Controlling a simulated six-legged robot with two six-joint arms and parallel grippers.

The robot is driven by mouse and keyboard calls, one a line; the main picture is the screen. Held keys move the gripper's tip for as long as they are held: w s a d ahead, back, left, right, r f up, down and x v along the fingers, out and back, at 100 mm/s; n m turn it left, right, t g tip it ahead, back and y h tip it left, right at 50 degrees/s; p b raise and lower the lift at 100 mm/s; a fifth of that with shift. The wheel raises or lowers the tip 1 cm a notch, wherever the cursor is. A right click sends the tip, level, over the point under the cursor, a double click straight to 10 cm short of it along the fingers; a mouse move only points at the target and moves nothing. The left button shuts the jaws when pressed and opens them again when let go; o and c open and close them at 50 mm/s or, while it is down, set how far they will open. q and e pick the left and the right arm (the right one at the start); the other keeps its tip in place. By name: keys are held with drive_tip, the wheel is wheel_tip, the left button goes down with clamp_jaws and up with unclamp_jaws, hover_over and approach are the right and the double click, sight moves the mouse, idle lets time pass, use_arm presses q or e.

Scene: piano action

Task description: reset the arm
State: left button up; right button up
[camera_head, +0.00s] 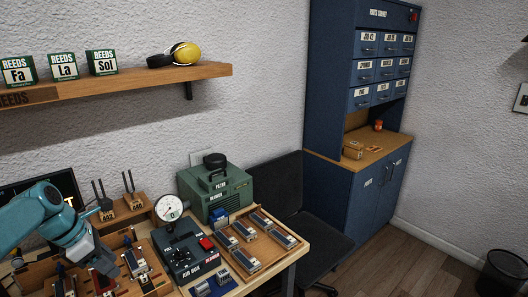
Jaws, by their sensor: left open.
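My left arm comes in from the left edge, teal with a grey wrist. Its gripper (98,262) points down over the workbench at the lower left, above a wooden tray with small mechanical parts (134,262). The jaws are small and partly hidden by the wrist, and nothing clear shows between them. I cannot tell whether they touch the parts below. My right gripper is not in view.
A dark control box (182,252), a round gauge (169,208), a green filter box (215,190) and a tray of blocks (262,262) stand right of the gripper. A monitor (50,188) is behind the arm. A shelf (130,82) overhangs. A chair (280,190) and blue cabinet (345,190) stand beyond.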

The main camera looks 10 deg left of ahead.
use_arm(q)
drive_tip(key=s+d+f+m+g+h, duration=0.1)
drive_tip(key=s+d+f+m+g, duration=0.15)
drive_tip(key=d+f, duration=0.85)
drive_tip(key=s+d+f+m+g+h, duration=0.1)
drive_tip(key=d+f+m+g, duration=0.25)
drive_tip(key=d+f, duration=0.75)
drive_tip(key=s+d+f+m+t, duration=0.1)
drive_tip(key=s+d+f+m, duration=0.5)
drive_tip(key=m, duration=0.3)
drive_tip(key=s+d+f+m+t+y, duration=0.1)
drive_tip(key=s+d+f+m+t, duration=0.1)
drive_tip(key=s+d+f+m, duration=0.3)
drive_tip(key=s+f+m, duration=0.1)
drive_tip(key=s+m, duration=0.2)
drive_tip(key=m, duration=0.2)
drive_tip(key=shift+s+d+f+m, duration=0.2)
drive_tip(key=shift+d+f+m, duration=0.05)
drive_tip(key=shift+d+m, duration=0.1)
